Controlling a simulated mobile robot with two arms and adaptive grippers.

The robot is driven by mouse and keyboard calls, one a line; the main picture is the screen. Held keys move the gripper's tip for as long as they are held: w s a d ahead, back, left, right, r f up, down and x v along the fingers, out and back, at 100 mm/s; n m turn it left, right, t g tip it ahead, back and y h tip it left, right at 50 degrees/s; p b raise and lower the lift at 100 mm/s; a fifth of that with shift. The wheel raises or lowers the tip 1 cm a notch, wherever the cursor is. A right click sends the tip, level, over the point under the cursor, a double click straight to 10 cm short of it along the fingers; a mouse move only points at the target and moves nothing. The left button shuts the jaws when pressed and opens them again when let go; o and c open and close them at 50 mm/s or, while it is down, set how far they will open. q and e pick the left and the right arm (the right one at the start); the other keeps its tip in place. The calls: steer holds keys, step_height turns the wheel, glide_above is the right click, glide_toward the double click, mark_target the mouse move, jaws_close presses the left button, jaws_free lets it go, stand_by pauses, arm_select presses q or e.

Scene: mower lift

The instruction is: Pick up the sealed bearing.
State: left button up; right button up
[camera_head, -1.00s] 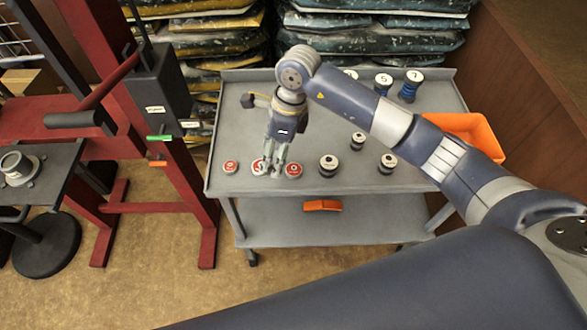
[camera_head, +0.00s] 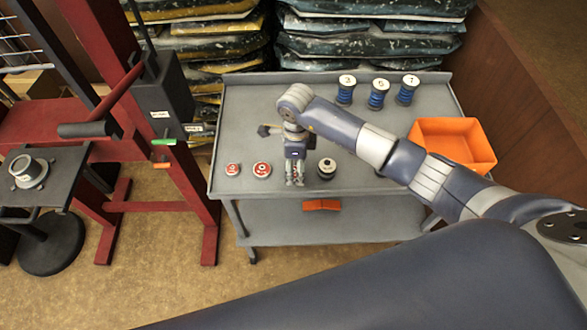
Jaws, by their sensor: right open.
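Two small round pieces with red-marked tops show near the front edge of the grey cart, a smaller left one (camera_head: 232,169) and a larger one (camera_head: 262,170). A black piece with a light top (camera_head: 327,169) stands to their right. I cannot tell from the markings which piece is the sealed bearing. My right gripper (camera_head: 294,182) points down at the cart top between the larger red-topped piece and the black one. It is open, and its fingers cover the spot where a third red-topped piece showed earlier. My left gripper is out of view.
Blue spools (camera_head: 377,95) stand at the back of the cart (camera_head: 240,110). An orange bin (camera_head: 455,142) sits at its right end, partly behind my right arm. A red press frame (camera_head: 185,200) stands close on the left. The cart's back-left top is clear.

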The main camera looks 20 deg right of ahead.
steer(key=shift+f, duration=0.95)
steer(key=c, duration=1.2)
steer(key=shift+o, duration=0.2)
steer(key=shift+r, duration=0.1)
steer(key=shift+w+r, duration=0.1)
steer(key=shift+r, duration=0.3)
step_height(320, 180, up, 2)
steer(key=shift+r+b, duration=0.1)
steer(key=shift+b, duration=0.85)
steer(key=s+a+r+b, duration=0.2)
steer(key=s+a+b, duration=0.3)
steer(key=s+a, duration=0.5)
steer(key=shift+s+a, duration=0.25)
steer(key=shift+s, duration=0.85)
